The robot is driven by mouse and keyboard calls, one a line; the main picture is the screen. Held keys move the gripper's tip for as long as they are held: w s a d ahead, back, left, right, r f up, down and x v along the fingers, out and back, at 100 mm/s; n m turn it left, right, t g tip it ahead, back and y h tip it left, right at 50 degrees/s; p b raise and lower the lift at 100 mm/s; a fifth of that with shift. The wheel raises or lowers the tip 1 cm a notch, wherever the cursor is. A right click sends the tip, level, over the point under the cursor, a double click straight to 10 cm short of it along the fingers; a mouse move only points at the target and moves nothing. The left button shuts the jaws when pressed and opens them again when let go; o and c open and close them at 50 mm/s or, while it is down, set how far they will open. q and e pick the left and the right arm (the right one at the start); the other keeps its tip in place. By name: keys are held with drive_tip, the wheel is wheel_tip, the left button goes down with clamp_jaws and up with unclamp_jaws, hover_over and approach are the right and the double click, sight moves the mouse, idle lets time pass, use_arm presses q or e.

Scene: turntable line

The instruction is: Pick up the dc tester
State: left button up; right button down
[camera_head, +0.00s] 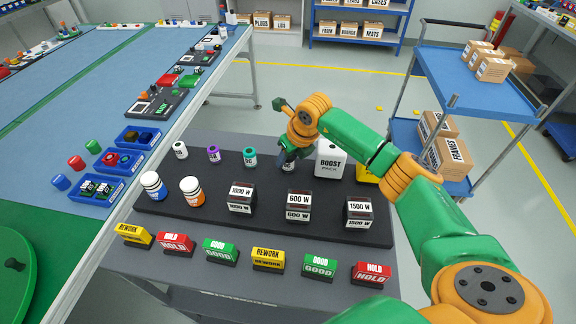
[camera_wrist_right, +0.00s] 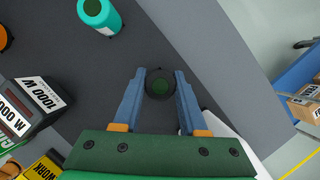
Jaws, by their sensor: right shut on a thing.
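My right gripper (camera_head: 287,160) reaches down at the back of the dark mat, right of the teal cylinder. In the right wrist view its two blue fingers (camera_wrist_right: 159,88) are on either side of a small dark round cylinder (camera_wrist_right: 159,80), seen from above, and are shut on it. It looks like one of the row of small testers; its label is hidden, so I cannot read whether it says dc. A teal cylinder (camera_head: 250,157), a purple one (camera_head: 214,154) and a black-and-white one (camera_head: 180,150) stand upright to its left. My left gripper is not in view.
A white BOOST PACK (camera_head: 330,160) stands close to the right of the gripper. In front are wattage blocks (camera_head: 299,205), two bottles (camera_head: 153,186) and a row of GOOD, HOLD and REWORK blocks (camera_head: 220,251). A blue cart (camera_head: 470,85) stands at right.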

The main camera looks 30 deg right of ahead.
drive_tip(key=shift+w+r+b, duration=0.1)
drive_tip(key=shift+r+b, duration=1)
drive_tip(key=shift+r, duration=0.25)
drive_tip(key=s+a+r+b, duration=0.3)
drive_tip(key=s+a+r, duration=0.5)
drive_tip(key=s+r, duration=0.2)
drive_tip(key=shift+s+a+r, duration=0.15)
drive_tip(key=shift+s+a, duration=0.1)
drive_tip(key=shift+s, duration=0.5)
